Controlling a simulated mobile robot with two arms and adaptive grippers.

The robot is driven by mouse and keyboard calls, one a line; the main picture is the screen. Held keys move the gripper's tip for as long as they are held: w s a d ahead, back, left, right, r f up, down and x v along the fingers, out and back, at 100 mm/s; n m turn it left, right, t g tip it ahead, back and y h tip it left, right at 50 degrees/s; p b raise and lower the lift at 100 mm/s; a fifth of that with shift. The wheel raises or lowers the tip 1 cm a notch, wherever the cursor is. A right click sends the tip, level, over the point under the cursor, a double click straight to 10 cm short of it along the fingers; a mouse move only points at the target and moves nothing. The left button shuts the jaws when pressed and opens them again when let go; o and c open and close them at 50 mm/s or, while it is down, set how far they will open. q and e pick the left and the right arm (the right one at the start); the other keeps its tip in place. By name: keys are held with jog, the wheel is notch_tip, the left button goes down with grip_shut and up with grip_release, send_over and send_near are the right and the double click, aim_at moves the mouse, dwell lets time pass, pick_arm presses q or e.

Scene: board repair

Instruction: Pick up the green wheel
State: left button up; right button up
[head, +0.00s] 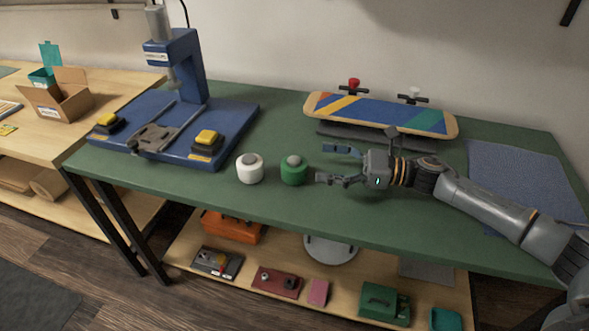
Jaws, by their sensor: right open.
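The green wheel (294,170) lies flat on the green workbench (340,222), with a grey hub on top. A white wheel (250,168) of similar size lies just left of it. My right gripper (327,164) comes in from the right, low over the bench. Its fingers are spread open and point left at the green wheel, with nothing between them. The fingertips are a short way right of the wheel and look apart from it. My left gripper is not in view.
A blue press (228,116) with yellow buttons stands at the bench's back left. A striped skateboard deck (385,113) sits behind my right gripper. A blue-grey mat (525,175) covers the right end. The bench front is clear.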

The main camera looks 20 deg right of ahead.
aim_at(301, 162)
jog(key=shift+w+a+f, duration=0.25)
jog(key=shift+a+f, duration=0.1)
jog(key=shift+f, duration=0.25)
jog(key=p+x, duration=0.1)
jog(key=x, duration=0.5)
jog(key=shift+w+a+f, duration=0.1)
jog(key=shift+w+a, duration=0.05)
jog(key=shift+a, duration=0.2)
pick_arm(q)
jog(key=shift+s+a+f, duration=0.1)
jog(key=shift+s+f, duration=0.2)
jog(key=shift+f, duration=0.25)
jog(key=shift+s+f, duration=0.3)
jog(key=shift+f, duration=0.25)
pick_arm(e)
jog(key=shift+c, duration=0.4)
jog(key=c, duration=1.3)
